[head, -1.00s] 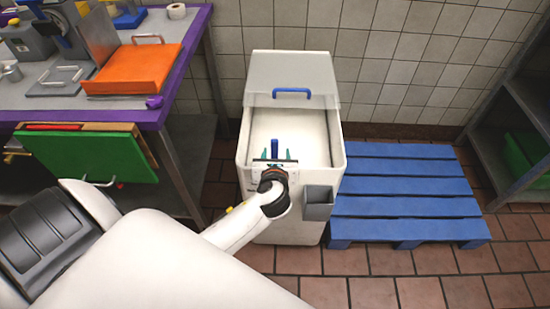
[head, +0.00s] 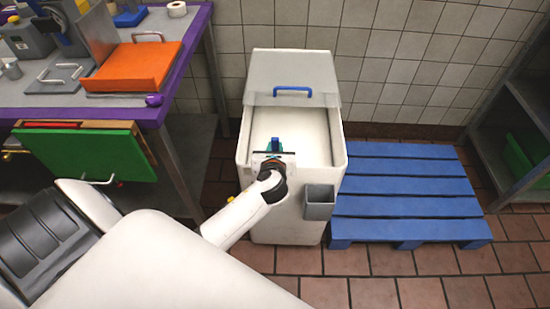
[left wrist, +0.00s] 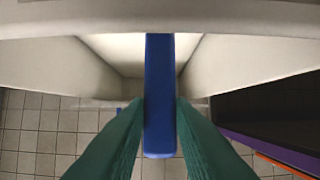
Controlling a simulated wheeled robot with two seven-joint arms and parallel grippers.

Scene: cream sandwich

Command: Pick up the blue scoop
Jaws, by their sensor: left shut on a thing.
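The blue scoop (left wrist: 160,85) shows in the left wrist view as a long blue bar running down the middle, with a green finger on each side of it. In the head view only a small blue part of the scoop (head: 276,143) shows, inside the open white bin (head: 322,150). My left gripper (head: 274,152) is over the front part of the bin's opening and is shut on the scoop. It also shows in the left wrist view (left wrist: 160,112). The scoop's lower end is hidden in the head view by the gripper and wrist. My right gripper is in neither view.
The bin's clear lid with a blue handle (head: 292,92) is slid to the back. A blue pallet (head: 400,195) lies to the right. A purple-edged table (head: 198,40) with an orange board (head: 140,66) stands at left.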

